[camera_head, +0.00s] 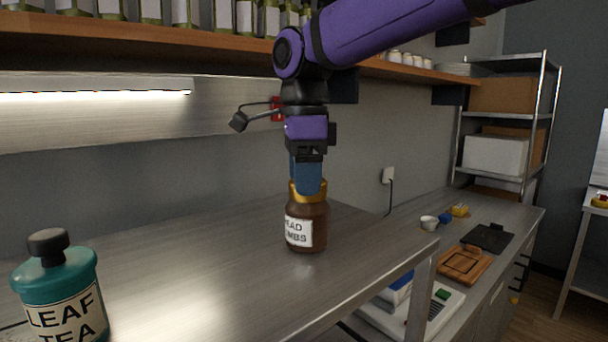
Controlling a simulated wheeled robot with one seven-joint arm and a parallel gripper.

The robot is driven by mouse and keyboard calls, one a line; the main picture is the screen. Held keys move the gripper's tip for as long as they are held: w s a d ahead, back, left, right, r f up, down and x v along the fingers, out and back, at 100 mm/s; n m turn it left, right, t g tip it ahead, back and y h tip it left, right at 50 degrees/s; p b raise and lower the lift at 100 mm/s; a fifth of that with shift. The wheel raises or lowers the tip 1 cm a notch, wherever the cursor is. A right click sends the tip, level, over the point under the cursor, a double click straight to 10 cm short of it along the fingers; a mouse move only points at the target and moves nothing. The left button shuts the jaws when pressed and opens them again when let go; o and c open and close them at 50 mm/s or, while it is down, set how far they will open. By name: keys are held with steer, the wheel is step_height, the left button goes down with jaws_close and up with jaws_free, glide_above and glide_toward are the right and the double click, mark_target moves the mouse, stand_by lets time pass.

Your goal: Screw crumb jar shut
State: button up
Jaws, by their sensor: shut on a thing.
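The crumb jar (308,226) is brown with a white label that partly reads "AD MBS". It stands upright on the steel table near its right end. A gold lid (296,192) sits at the top of the jar. My gripper (307,186) points straight down from above and is shut on the gold lid. Its blue fingers cover much of the lid, so I cannot tell how tightly the lid sits on the jar.
A teal "LEAF TEA" jar (62,285) with a black knob stands at the front left. A wooden shelf (130,38) with bottles runs above along the wall. A lower counter (400,250) at right holds a wooden board (464,264) and small items. The table (200,260) between the jars is clear.

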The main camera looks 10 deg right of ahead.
steer(key=o, duration=0.9)
steer(key=shift+s+n, duration=0.1)
steer(key=shift+n, duration=1.9)
steer(key=shift+n, duration=0.9)
steer(key=shift+s+d+n, duration=0.1)
steer(key=shift+n, duration=1)
steer(key=n, duration=0.4)
steer(key=shift+d, duration=0.1)
